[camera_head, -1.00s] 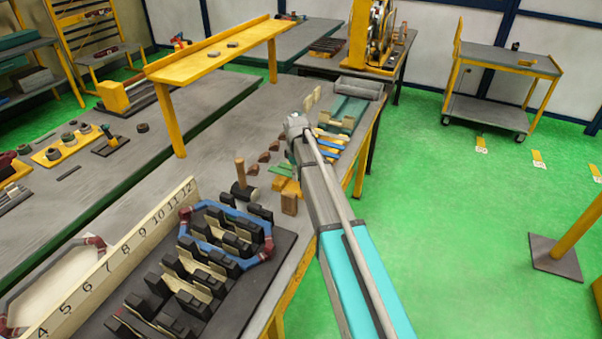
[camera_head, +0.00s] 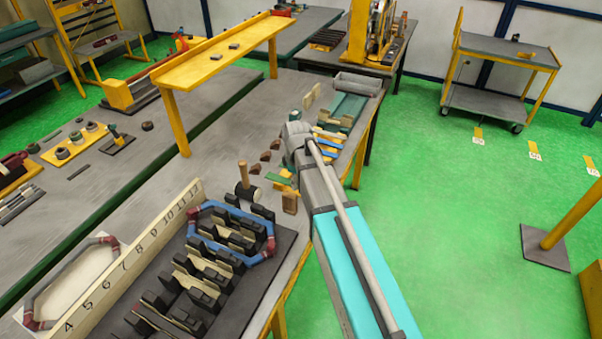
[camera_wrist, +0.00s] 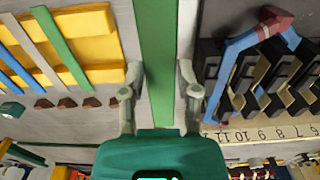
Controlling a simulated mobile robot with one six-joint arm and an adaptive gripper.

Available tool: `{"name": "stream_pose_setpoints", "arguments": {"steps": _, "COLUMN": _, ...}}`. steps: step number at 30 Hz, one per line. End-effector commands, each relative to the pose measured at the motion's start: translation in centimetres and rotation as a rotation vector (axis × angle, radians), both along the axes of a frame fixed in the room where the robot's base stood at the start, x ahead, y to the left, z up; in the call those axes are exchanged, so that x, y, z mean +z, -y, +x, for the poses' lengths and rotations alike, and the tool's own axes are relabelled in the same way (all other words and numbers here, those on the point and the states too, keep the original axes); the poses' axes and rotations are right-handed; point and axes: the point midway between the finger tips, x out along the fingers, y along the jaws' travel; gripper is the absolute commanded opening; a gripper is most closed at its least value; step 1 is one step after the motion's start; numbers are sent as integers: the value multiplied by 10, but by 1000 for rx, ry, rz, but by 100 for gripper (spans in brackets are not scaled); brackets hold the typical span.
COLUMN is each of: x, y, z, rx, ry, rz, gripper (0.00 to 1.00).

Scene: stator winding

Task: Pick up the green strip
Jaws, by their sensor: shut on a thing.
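A long green strip (camera_wrist: 158,40) runs down the middle of the wrist view, between the two fingers of my gripper (camera_wrist: 158,80). My gripper is shut on this strip. Another, thinner green strip (camera_wrist: 60,48) lies with blue strips across a yellow block (camera_wrist: 88,38) at the left of the wrist view. In the head view my wrist is over the right part of the workbench and hides the fingers. A small green end (camera_head: 278,178) shows just left of it, probably of the held strip.
A dark stator block (camera_head: 215,265) with a blue coil (camera_head: 222,207) stands at the front of the bench. A hammer (camera_head: 246,182) and a wooden block (camera_head: 290,203) are near my wrist. Several brown pieces lie to its left. A numbered rail (camera_head: 150,240) borders the stator.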

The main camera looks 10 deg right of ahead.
Motion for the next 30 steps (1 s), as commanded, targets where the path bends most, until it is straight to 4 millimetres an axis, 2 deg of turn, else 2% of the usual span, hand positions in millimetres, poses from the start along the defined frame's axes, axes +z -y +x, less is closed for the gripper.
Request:
{"name": "stream_pose_setpoints", "arguments": {"steps": 6, "x": 4, "y": -1, "z": -8, "rx": 0, "ry": 0, "rz": 0, "gripper": 0}}
{"name": "stream_pose_setpoints", "arguments": {"steps": 24, "x": 3, "y": -1, "z": -8, "rx": -1, "ry": 0, "rz": 0, "gripper": 0}}
{"name": "stream_pose_setpoints", "arguments": {"steps": 30, "x": -9, "y": -1, "z": -8, "rx": -1, "ry": 0, "rz": 0, "gripper": 0}}
